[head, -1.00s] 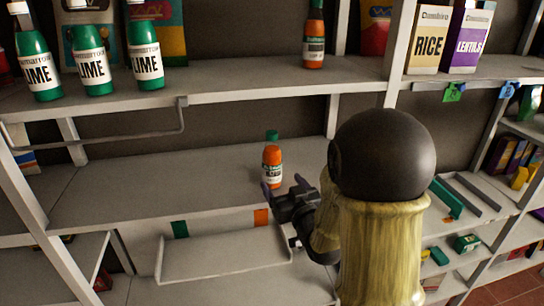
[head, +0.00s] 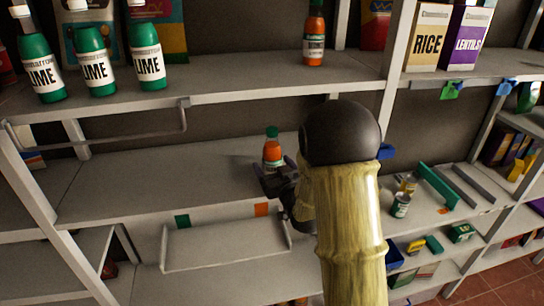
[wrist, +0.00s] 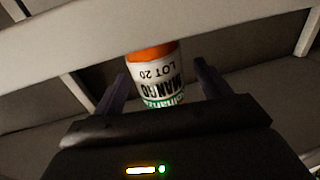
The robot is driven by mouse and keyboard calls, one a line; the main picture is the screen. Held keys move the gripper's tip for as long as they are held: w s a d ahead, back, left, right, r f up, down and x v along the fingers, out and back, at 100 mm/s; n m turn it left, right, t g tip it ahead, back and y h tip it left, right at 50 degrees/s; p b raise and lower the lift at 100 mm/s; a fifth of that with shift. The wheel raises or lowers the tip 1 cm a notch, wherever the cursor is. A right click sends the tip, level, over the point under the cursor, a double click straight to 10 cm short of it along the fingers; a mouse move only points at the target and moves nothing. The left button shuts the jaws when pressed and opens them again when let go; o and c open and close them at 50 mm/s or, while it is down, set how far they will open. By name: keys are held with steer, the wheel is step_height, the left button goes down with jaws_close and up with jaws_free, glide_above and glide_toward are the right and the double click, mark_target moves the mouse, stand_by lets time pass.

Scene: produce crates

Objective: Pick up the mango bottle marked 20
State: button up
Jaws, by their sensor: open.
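The mango bottle, orange with a green cap (head: 272,148), stands upright on the middle shelf (head: 150,190). In the wrist view the bottle (wrist: 157,82) shows its label upside down, reading "MANGO" and "LOT 20". My gripper (head: 272,180) is open at the near side of the bottle. In the wrist view its two fingers (wrist: 158,80) stand to the left and right of the bottle, with a gap on each side. The bottle's lower part is partly hidden behind my gripper in the head view.
Several green lime bottles (head: 97,65) and another orange bottle (head: 314,38) stand on the upper shelf above. Rice (head: 428,38) and lentils (head: 470,40) boxes stand at upper right. A white tray (head: 225,248) lies below the shelf's front edge. The middle shelf left of the bottle is clear.

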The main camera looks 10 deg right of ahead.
mark_target(269, 129)
steer(key=shift+w+a+p, duration=0.15)
steer(key=shift+w+p, duration=0.3)
steer(key=shift+w, duration=0.5)
steer(key=shift+w+a+p, duration=0.1)
steer(key=shift+w+p, duration=0.35)
steer(key=shift+w, duration=0.45)
steer(key=c, duration=1.3)
steer(key=shift+w+r, duration=0.1)
steer(key=shift+r, duration=0.35)
step_height(269, 129, up, 9)
steer(key=b, duration=0.3)
steer(key=shift+r, duration=0.1)
